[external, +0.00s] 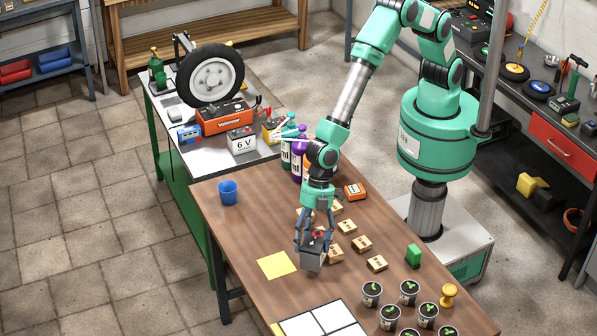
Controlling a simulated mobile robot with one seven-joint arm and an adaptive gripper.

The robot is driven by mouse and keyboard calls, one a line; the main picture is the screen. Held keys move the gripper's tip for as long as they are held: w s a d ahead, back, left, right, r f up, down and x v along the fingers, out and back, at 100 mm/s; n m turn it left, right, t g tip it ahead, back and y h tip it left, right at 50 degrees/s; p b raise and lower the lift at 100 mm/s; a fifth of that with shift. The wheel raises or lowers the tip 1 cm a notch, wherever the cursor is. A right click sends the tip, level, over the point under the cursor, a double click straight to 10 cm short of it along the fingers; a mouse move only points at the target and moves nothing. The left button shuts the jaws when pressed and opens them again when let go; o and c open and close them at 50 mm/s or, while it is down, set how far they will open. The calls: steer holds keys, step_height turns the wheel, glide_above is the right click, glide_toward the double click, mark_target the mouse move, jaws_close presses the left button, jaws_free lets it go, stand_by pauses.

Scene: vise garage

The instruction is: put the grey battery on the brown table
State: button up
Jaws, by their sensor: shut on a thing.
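The grey battery (312,261) is a small block with a dark top and a bit of red on it. My gripper (315,243) points down and is shut on it, with the fingers on its sides. The battery is over the middle of the brown table (250,235), right of a yellow square sheet. I cannot tell whether its underside touches the tabletop or hangs just above it. The fingers hide part of the battery.
Several wooden blocks (361,244) lie close right of the battery. Bottles (298,160) stand behind. The table's left part is mostly bare.

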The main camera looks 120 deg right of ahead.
steer(key=w+a, duration=0.2)
steer(key=w, duration=0.3)
steer(key=shift+w+a, duration=0.3)
steer(key=shift+a, duration=0.05)
steer(key=shift+f, duration=0.1)
steer(key=shift+d+b+x, duration=0.15)
steer(key=shift+b+x, duration=0.05)
steer(key=shift+x, duration=0.7)
steer(key=shift+d+b+x, duration=0.15)
steer(key=shift+d+x, duration=0.05)
steer(key=shift+x, duration=0.7)
steer(key=shift+s+f, duration=0.15)
steer(key=shift+f, duration=0.15)
steer(key=o, duration=2)
steer(key=shift+s+f, duration=0.1)
steer(key=shift+c, duration=0.2)
steer(key=p+v, duration=0.1)
steer(key=v, duration=1.1)
steer(key=shift+r, duration=0.2)
